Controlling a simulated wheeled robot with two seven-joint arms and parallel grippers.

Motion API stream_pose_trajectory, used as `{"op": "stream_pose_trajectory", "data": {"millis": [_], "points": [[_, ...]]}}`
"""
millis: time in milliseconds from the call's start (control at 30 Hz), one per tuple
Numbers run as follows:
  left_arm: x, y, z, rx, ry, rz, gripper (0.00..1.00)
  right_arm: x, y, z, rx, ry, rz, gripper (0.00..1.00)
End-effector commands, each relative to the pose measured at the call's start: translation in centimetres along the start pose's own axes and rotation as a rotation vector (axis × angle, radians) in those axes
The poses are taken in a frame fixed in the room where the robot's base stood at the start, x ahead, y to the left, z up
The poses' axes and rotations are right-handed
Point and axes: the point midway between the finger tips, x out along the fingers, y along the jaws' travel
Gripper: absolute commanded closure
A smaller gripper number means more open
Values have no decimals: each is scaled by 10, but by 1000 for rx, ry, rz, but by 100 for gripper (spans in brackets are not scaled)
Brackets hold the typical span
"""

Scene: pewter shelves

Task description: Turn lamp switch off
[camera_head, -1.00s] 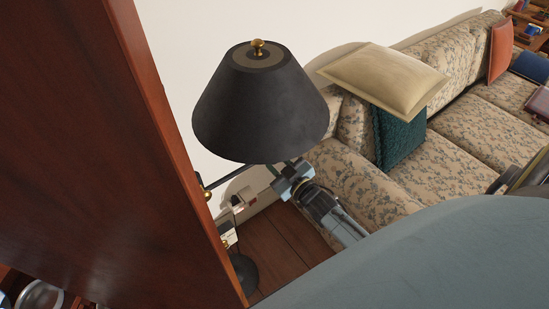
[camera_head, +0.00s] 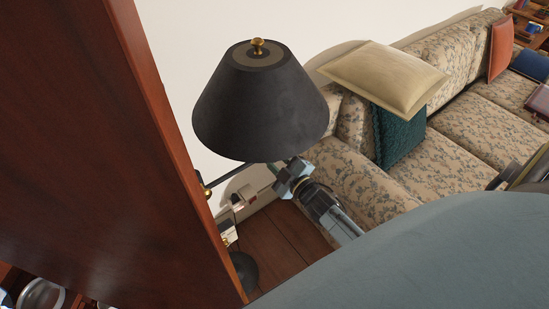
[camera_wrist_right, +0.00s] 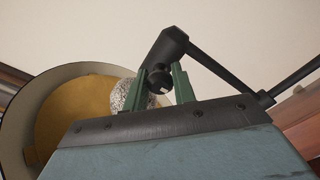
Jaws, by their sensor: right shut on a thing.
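The floor lamp has a dark conical shade (camera_head: 258,105) with a brass finial, and it stands beside the tall wooden panel. Its thin dark arm (camera_head: 232,174) runs under the shade. In the right wrist view, the lamp's dark rod ends in a cylindrical head with a round knob, the switch (camera_wrist_right: 158,79). My right gripper (camera_wrist_right: 158,86) has its green fingers on either side of this knob and is shut on it. In the head view, my right gripper (camera_head: 282,170) is just below the shade's lower right edge, its fingertips partly hidden. My left gripper is out of view.
A tall reddish-brown wooden panel (camera_head: 120,170) fills the left. A floral sofa (camera_head: 440,160) with a beige cushion (camera_head: 385,78) and a teal one (camera_head: 398,137) stands to the right. The shade's yellow inside (camera_wrist_right: 85,120) is close to my gripper.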

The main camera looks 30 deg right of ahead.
Motion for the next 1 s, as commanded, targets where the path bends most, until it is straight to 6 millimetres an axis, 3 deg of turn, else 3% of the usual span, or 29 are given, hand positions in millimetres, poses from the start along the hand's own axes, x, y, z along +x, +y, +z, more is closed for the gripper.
{"op": "stream_pose_trajectory", "data": {"millis": [267,300,467,767,1000], "points": [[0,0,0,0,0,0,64,0,1,0,-4,1,1,96],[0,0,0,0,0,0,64,0,1,0,-4,2,1,71],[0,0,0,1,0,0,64,0,0,0,-3,1,0,52],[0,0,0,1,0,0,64,-2,0,0,-1,0,0,52],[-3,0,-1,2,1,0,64,-34,-1,0,-1,-3,-3,52]]}}
